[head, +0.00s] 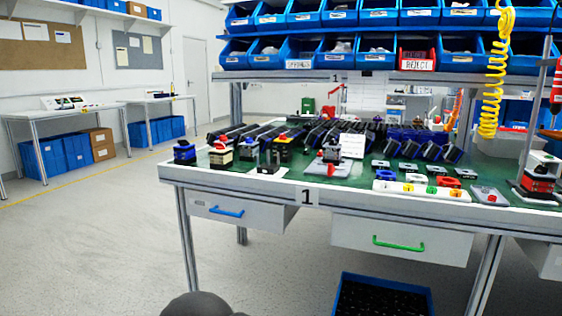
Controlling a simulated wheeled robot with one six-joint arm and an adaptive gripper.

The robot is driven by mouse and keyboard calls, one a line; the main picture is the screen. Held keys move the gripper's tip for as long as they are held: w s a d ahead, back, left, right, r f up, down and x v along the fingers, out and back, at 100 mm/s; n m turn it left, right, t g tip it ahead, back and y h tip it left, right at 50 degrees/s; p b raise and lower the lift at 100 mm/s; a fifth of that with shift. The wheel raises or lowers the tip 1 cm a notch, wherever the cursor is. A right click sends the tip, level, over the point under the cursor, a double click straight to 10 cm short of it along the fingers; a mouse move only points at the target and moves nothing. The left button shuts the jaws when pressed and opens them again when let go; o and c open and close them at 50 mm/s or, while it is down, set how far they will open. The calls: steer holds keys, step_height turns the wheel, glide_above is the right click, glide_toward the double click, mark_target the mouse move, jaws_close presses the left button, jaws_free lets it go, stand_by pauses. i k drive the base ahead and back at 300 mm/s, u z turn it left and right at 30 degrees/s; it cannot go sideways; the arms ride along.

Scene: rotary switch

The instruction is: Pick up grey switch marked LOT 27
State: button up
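Several small rotary switches stand on the green top of workbench 1 (225,186). A grey one with a red top (331,154) stands near the middle front, on or just behind a light grey plate (322,170). To its left are a dark grey piece (268,161), a black-and-yellow switch with a red top (283,148), a white-and-black one with a red top (221,156) and a blue-and-black one (184,153). Their lettering is too small to read, so I cannot tell which is marked LOT 27. My gripper is not in view.
Rows of dark tilted parts (335,136) fill the middle of the bench. A white strip with coloured pieces (425,191) and a red-and-black stack (538,180) stand at right. Blue bins (328,55) hang above. A blue crate (380,296) is below. Floor at left is clear.

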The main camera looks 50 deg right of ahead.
mark_target(331, 153)
steer(key=u, duration=0.25)
steer(key=i, duration=1.75)
steer(key=z, duration=1.75)
steer(key=i, duration=0.9)
steer(key=z, duration=0.95)
